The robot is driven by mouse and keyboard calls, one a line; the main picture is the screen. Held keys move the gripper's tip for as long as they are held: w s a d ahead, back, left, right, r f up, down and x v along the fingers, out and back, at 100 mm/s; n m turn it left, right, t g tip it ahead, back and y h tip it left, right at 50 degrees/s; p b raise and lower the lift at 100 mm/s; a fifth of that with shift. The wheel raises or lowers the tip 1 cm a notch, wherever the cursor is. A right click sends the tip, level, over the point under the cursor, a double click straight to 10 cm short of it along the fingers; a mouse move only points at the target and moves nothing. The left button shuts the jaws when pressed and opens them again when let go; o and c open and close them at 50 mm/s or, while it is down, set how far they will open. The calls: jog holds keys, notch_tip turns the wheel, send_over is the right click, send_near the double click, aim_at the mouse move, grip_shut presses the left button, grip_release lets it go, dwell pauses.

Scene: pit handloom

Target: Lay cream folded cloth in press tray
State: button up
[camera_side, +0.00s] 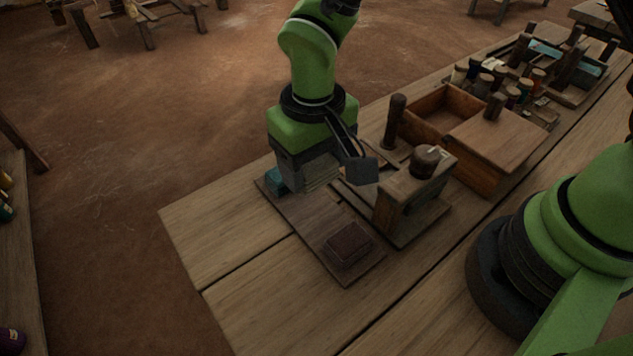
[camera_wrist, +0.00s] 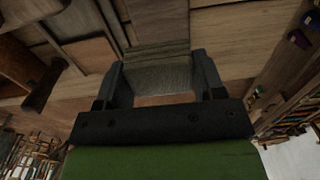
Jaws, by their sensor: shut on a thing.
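My gripper (camera_side: 326,172) is shut on the cream folded cloth (camera_side: 317,180), which looks dull grey-beige in this light. In the wrist view the cloth (camera_wrist: 158,73) spans the space between my two fingers. In the side view it is over the far half of a flat brown board (camera_side: 318,227); whether it touches the board is unclear. A wooden press (camera_side: 405,205) with a round knob stands on its own base (camera_side: 430,225) just right of my gripper. I cannot tell for certain which part is the press tray.
A dark red-brown folded piece (camera_side: 348,245) lies on the board's near end, and a teal piece (camera_side: 275,180) at its far left, partly hidden by my gripper. An open wooden box (camera_side: 437,108) and several spools (camera_side: 486,82) stand behind the press. The table's left end is clear.

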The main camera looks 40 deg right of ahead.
jog(key=w+d+r+m, duration=0.2)
jog(key=d+m, duration=0.3)
jog(key=m, duration=1.3)
send_near(359, 150)
jog(key=shift+s+a+f, duration=1.1)
jog(key=shift+a+f, duration=0.05)
jog(key=shift+a, duration=0.1)
jog(key=shift+f, duration=2.4)
jog(key=shift+f, duration=0.1)
